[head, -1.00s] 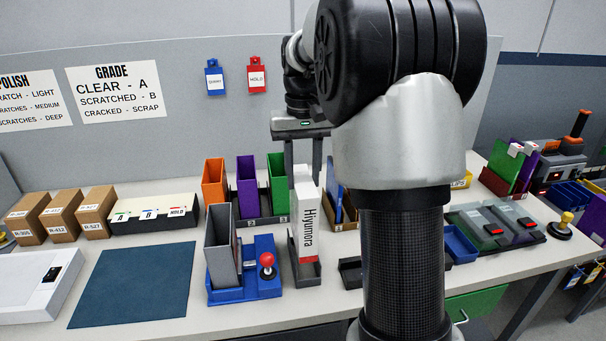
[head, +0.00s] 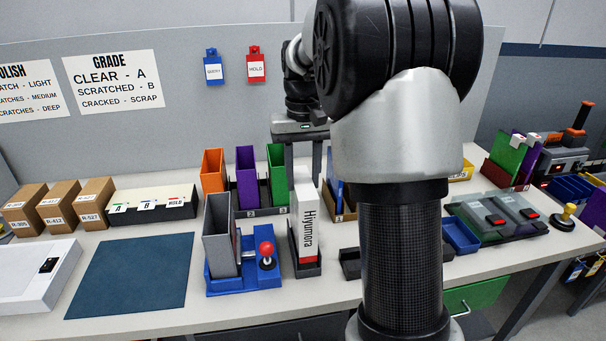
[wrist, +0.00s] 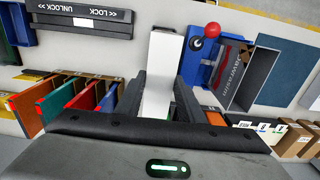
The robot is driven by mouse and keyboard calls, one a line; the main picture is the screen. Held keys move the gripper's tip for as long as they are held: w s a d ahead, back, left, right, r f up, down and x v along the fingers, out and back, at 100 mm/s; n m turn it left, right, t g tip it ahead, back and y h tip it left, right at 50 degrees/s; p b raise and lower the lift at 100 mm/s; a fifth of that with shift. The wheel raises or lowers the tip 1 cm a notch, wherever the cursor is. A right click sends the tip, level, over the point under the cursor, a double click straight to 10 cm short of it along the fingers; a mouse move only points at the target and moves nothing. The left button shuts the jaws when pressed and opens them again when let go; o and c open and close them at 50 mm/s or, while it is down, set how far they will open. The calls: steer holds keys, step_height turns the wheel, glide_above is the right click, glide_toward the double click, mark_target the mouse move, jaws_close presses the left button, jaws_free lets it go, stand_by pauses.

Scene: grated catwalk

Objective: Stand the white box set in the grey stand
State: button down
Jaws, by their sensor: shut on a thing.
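The white box set (head: 306,215) is upright, with "Hiyumora" on its spine and a red strip near the bottom. My gripper (head: 302,168) is shut on its upper part, from above. The small grey stand (head: 308,270) is directly under the box, and the box's lower end is within the stand's outline. Whether it touches the stand's floor is hidden. In the wrist view the white box (wrist: 163,55) runs between my two dark fingers (wrist: 160,95); the stand is not clear there.
Left of the stand is a blue fixture (head: 262,280) with a red-ball lever (head: 266,249) and a tall grey case (head: 219,235). Behind are orange (head: 213,176), purple (head: 246,178) and green cases. A blue mat (head: 130,275) lies left.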

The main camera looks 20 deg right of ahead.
steer(key=shift+f+b, duration=1.15)
steer(key=shift+f, duration=1)
steer(key=c, duration=0.7)
jaws_free()
steer(key=shift+r+p, duration=3.6)
steer(key=shift+r, duration=0.45)
